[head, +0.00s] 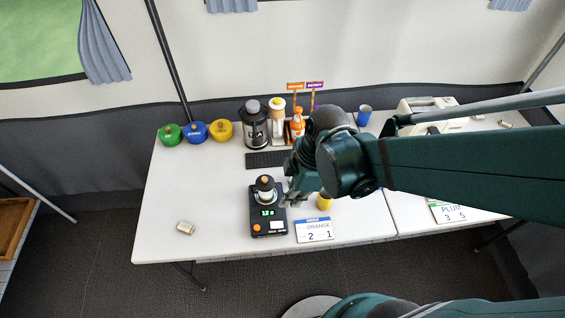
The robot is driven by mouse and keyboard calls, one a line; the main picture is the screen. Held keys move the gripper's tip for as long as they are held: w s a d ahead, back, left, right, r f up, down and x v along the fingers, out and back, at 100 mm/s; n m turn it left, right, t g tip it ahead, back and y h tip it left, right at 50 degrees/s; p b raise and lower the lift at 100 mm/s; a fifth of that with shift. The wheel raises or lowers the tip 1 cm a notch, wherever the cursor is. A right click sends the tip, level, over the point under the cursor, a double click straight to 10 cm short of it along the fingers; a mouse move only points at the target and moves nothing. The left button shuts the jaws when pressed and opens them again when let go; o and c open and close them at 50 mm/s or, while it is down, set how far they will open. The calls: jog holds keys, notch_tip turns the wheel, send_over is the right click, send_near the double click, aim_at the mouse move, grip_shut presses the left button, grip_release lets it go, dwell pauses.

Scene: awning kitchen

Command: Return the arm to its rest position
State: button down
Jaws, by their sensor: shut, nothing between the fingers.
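My arm reaches in from the right side of the head view and hangs over the white table. My gripper (291,196) is small and dark, partly hidden by my own arm links. It is shut and empty, just right of a black scale (268,222). The scale has a lit green display and bears a small container with a dark lid (265,184). I cannot tell whether my gripper touches the scale.
A yellow cup (325,201) is partly behind my arm. An ORANGE card (314,231) lies at the front. Green (170,134), blue (195,132) and yellow (220,130) bowls, a dispenser (254,127) and bottles line the back. The table's left front is mostly clear.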

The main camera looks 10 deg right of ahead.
jog(key=shift+d+r, duration=0.2)
jog(key=shift+r, duration=0.1)
dwell(0.6)
jog(key=w+d+r+m+t+h, duration=0.2)
jog(key=d+r+m+t, duration=0.5)
jog(key=d+r+m, duration=0.7)
notch_tip(320, 180, up, 3)
jog(key=w+m, duration=0.1)
jog(key=m, duration=0.3)
jog(key=shift+w+d+h, duration=0.15)
jog(key=shift+w+h, duration=0.1)
jog(key=shift+h, duration=0.05)
jog(key=c, duration=3.2)
grip_release()
jog(key=shift+f, duration=0.1)
jog(key=shift+c, duration=0.2)
